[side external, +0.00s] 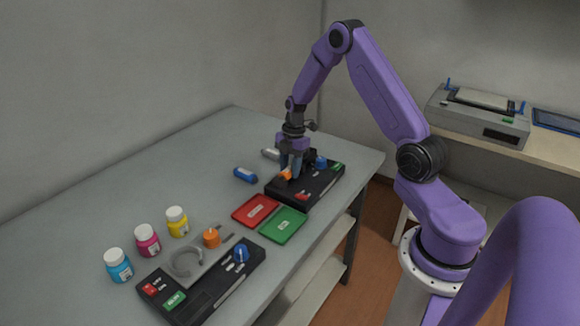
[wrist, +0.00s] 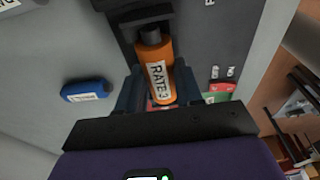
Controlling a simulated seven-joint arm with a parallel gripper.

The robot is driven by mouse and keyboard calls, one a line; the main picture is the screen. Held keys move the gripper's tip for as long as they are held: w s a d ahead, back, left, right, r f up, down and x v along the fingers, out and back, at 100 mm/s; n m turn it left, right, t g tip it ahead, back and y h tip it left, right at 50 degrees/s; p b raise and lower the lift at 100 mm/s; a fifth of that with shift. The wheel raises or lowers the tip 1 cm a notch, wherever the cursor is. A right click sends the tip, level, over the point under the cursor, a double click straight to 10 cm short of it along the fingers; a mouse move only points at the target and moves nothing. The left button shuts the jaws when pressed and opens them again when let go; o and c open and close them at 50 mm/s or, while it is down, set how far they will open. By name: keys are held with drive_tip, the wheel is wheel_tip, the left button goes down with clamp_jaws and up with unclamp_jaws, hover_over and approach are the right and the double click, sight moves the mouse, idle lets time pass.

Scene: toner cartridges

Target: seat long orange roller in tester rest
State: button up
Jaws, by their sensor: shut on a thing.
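The long orange roller (wrist: 157,72) lies between my gripper's fingers (wrist: 155,92) in the wrist view, with a white label reading "RATE 3". Its grey shaft end meets or overlaps a dark block (wrist: 130,20) at the top; I cannot tell whether it rests in it. In the side view my gripper (side external: 290,165) points down over the left part of the black tester (side external: 318,188). A bit of the orange roller (side external: 286,175) shows below the fingers, which hide the rest of it.
A blue roller (side external: 245,174) and a grey one (side external: 270,154) lie left of the tester. Red (side external: 256,210) and green (side external: 283,225) trays sit in front. The table's left is clear.

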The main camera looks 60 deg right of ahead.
idle(0.3)
drive_tip(key=o, duration=1.1)
drive_tip(key=shift+o, duration=0.2)
drive_tip(key=shift+r, duration=2.35)
